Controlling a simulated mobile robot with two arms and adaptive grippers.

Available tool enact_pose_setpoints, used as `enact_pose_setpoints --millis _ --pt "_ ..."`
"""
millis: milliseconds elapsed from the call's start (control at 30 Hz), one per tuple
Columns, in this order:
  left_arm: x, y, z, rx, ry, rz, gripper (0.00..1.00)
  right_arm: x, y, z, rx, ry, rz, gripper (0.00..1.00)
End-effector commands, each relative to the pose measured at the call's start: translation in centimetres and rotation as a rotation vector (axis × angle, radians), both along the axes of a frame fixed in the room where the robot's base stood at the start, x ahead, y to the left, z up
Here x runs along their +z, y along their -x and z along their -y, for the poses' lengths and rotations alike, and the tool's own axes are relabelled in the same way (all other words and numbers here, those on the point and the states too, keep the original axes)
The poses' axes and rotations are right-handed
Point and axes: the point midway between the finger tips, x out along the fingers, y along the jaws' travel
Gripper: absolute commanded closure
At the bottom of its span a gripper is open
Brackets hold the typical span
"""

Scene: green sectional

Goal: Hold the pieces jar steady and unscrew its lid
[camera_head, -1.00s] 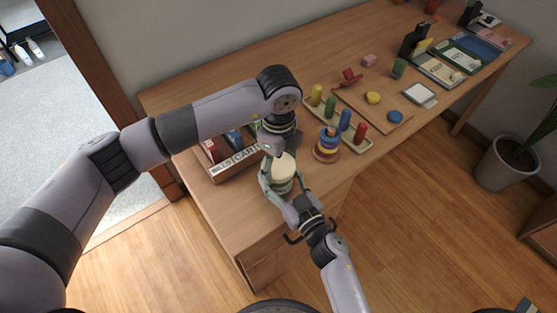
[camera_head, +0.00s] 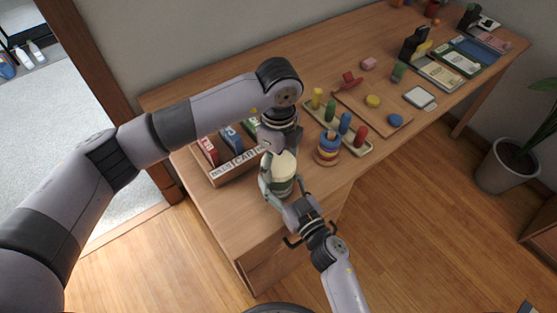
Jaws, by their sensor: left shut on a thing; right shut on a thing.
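The pieces jar (camera_head: 281,186) stands near the front edge of the desk, toward its left end. It has a pale body, and its cream lid (camera_head: 284,163) shows at the top. My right gripper (camera_head: 279,187) comes from the front with its fingers on either side of the jar body, shut on it. My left gripper (camera_head: 277,152) points down from above, shut on the lid. The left gripper partly hides the lid, and I cannot tell whether the lid sits apart from the jar.
A wooden crate (camera_head: 222,174) of toy cars stands close behind the jar on the left. A ring stacker (camera_head: 328,148) and a peg board (camera_head: 361,149) stand to its right. Books and small toys lie farther right. The desk's front left corner is clear.

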Motion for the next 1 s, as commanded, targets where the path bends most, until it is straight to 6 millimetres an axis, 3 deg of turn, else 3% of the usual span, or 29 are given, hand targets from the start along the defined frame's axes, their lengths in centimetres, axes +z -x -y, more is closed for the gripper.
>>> enact_pose_setpoints --millis 333,667,900,933,1000 --pt "0.2 0.0 0.0 0.0 0.001 0.001 0.67 0.0 0.0 0.0 0.0 0.0 0.0 1.0" --pt "3.8 -0.1 0.0 -0.001 0.0 0.002 0.67 0.0 0.0 0.0 0.0 0.001 -0.001 1.0" --pt "4.0 0.0 0.0 0.0 0.0 0.0 0.67 0.0 0.0 0.0 0.0 0.0 0.0 1.0" --pt "4.0 0.0 0.0 0.0 0.0 0.0 0.67 0.0 0.0 0.0 0.0 0.0 0.0 0.42" --pt "4.0 0.0 0.0 0.0 0.0 0.0 0.67 0.0 0.0 0.0 0.0 0.0 0.0 0.37"
